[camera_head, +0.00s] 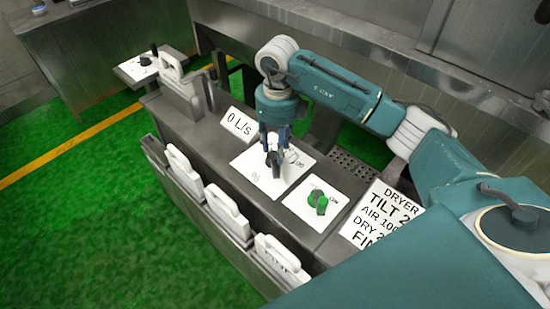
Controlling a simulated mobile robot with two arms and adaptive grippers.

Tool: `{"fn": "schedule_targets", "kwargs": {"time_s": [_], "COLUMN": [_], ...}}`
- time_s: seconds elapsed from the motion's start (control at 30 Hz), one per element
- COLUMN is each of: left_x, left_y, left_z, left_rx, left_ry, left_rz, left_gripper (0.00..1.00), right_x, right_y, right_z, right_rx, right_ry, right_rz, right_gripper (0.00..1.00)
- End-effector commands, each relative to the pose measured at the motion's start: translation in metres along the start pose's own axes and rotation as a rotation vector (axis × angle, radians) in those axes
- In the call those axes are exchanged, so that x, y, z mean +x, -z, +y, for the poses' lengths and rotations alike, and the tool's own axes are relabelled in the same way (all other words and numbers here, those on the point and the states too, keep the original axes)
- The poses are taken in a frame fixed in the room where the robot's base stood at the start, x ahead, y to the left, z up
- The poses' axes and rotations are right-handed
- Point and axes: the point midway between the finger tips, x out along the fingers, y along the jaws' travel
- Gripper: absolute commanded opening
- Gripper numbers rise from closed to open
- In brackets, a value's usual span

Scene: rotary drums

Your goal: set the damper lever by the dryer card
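The dryer card (385,214) lies at the right end of the grey console. It reads "DRYER", "TILT 2", "AIR 100", "DRY 2" and "FIN", with its right and lower parts hidden behind my arm. A white scale plate (250,161) with marks, one like "100" at its right, lies mid-console. A small dark lever (275,168) stands on this plate, partly hidden by the gripper. My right gripper (274,150) points down at the lever, its fingers close around or against it; I cannot tell whether they grip it. My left gripper is not in view.
A sign reading "0 L/s" (239,124) stands behind the plate. A green knob (319,201) sits on another plate (302,207) to the right. Several white handled pieces (228,212) line the console's front. A white block (173,70) stands at the far left end.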

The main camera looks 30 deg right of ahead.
Motion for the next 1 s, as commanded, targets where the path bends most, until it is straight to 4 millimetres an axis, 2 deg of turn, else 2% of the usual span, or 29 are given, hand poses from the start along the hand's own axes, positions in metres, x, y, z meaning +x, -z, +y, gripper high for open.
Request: {"fn": "schedule_targets", "kwargs": {"time_s": [0.03, 0.1, 0.2, 0.27, 0.4, 0.53, 0.63, 0.77, 0.8, 1.0], "left_x": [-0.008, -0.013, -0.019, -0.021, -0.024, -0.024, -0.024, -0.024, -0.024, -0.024], "left_y": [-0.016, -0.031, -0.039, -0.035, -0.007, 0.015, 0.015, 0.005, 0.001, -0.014], "left_z": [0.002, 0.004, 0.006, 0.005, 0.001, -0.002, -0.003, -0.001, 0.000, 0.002], "left_rx": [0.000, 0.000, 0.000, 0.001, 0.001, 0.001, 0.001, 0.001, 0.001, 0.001], "left_ry": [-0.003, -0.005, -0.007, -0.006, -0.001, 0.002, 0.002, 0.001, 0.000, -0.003], "left_rz": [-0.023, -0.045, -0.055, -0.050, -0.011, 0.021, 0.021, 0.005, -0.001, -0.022], "left_gripper": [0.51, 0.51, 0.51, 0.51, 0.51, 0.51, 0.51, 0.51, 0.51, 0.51], "right_x": [0.009, 0.022, 0.041, 0.050, 0.066, 0.073, 0.075, 0.074, 0.074, 0.074], "right_y": [0.001, 0.002, 0.001, 0.001, 0.000, 0.000, -0.001, -0.001, -0.001, -0.001], "right_z": [0.001, 0.001, 0.002, 0.002, 0.001, 0.001, 0.001, 0.001, 0.001, 0.001], "right_rx": [0.001, -0.001, -0.001, -0.001, 0.000, -0.002, -0.002, -0.002, -0.002, -0.002], "right_ry": [-0.003, -0.002, -0.003, -0.002, -0.002, -0.002, -0.002, -0.002, -0.002, -0.002], "right_rz": [0.006, 0.006, 0.004, 0.003, 0.001, -0.001, -0.001, -0.001, -0.001, -0.002], "right_gripper": [0.40, 0.40, 0.40, 0.40, 0.40, 0.40, 0.40, 0.40, 0.38, 0.00]}}
